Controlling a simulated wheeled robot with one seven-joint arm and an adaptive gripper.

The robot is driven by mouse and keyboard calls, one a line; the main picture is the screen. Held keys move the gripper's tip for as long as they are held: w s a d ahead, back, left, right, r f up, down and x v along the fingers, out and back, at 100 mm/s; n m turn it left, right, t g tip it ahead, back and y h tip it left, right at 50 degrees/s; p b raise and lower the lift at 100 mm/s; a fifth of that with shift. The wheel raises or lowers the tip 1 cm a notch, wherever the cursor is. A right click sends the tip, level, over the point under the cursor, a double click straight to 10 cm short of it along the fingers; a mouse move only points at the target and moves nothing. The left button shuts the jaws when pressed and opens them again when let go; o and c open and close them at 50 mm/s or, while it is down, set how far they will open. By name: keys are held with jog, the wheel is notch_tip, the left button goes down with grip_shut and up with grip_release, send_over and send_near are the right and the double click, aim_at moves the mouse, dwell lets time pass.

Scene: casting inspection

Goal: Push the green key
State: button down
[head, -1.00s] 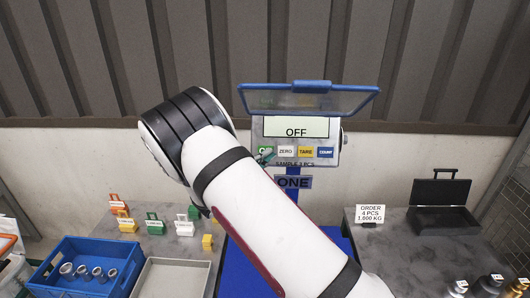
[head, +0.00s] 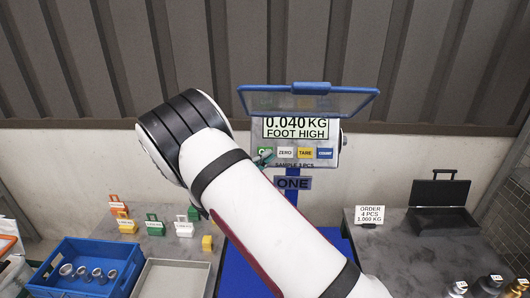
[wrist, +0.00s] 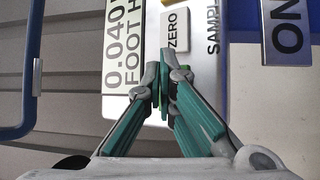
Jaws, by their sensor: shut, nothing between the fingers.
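The green key (head: 264,150) is at the left end of the row of keys on the scale's panel, largely hidden by my fingertips. In the wrist view a sliver of green shows between and behind the fingers. My gripper (wrist: 163,80) is shut and empty, its tips at the green key; I cannot tell if they still touch it. It also shows in the head view (head: 264,158), mostly behind my arm. The display (head: 296,127) above the keys is lit and reads "0.040 KG FOOT HIGH".
White ZERO (head: 286,153), yellow TARE (head: 305,153) and blue COUNT (head: 324,153) keys sit right of it. A raised clear cover (head: 310,100) with a blue frame hangs above the display. A blue crate (head: 90,285) of castings stands lower left.

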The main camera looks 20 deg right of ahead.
jog(key=shift+s, duration=0.1)
jog(key=s+a+r+p, duration=0.1)
jog(key=s+r+p, duration=0.1)
jog(key=s+p, duration=0.2)
jog(key=shift+s+a+r, duration=0.25)
jog(key=shift+s+a, duration=0.1)
jog(key=shift+s, duration=0.3)
